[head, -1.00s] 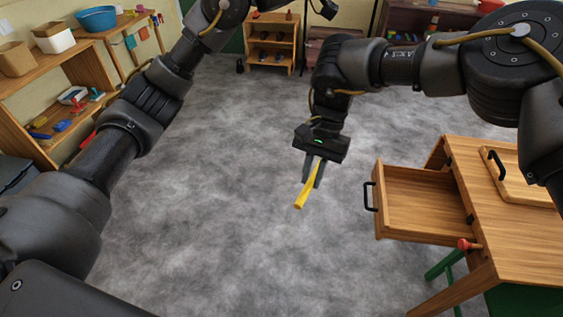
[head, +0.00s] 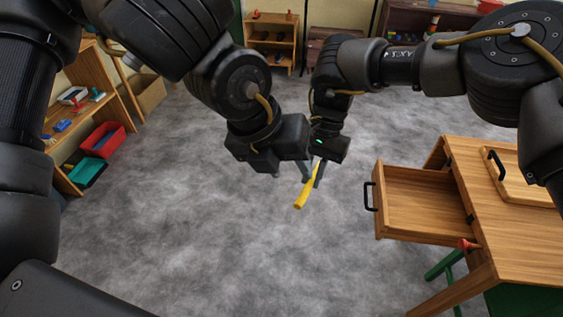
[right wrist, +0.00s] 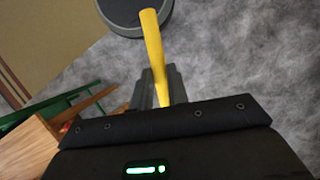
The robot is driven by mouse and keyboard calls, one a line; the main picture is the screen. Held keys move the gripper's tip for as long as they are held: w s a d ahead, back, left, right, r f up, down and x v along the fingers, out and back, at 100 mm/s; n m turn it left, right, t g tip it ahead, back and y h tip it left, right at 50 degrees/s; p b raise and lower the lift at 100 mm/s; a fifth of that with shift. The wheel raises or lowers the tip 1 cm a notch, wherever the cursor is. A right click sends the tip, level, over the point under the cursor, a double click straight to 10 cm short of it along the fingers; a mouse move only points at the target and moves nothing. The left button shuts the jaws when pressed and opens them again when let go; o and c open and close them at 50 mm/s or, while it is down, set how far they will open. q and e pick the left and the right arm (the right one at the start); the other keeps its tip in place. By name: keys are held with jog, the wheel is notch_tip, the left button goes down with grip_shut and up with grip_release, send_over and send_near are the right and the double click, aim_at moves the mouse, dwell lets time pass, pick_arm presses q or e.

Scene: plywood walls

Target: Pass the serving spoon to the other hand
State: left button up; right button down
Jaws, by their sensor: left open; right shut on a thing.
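The yellow serving spoon (head: 302,196) is held in the air over the floor, with one yellow end hanging down and to the left. My right gripper (head: 318,178) is shut on it. In the right wrist view the yellow spoon (right wrist: 153,50) sticks out from between the right gripper's fingers (right wrist: 160,88). The part inside the gripper is hidden. My left gripper (head: 292,168) is open, just left of the right gripper and close to the spoon. Its fingers are partly hidden, and I cannot tell whether they touch the spoon.
A wooden workbench (head: 515,225) with an open, empty drawer (head: 425,200) stands at the right. A shelf (head: 117,85) with red and green bins is at the left. A small wooden shelf (head: 271,42) stands at the back. The grey floor between is clear.

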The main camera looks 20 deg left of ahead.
aim_at(304, 191)
pick_arm(q)
jog(key=w+f, duration=0.2)
jog(key=f, duration=0.2)
jog(key=w+d+f+m, duration=0.1)
jog(key=f, duration=0.3)
jog(key=w+f+m, duration=0.1)
jog(key=w+f, duration=0.1)
jog(key=f, duration=0.2)
jog(key=shift+w+d+f+t, duration=0.35)
jog(key=shift+f+t, duration=0.05)
jog(key=shift+c, duration=0.3)
grip_shut()
pick_arm(e)
jog(key=c, duration=1.3)
grip_release()
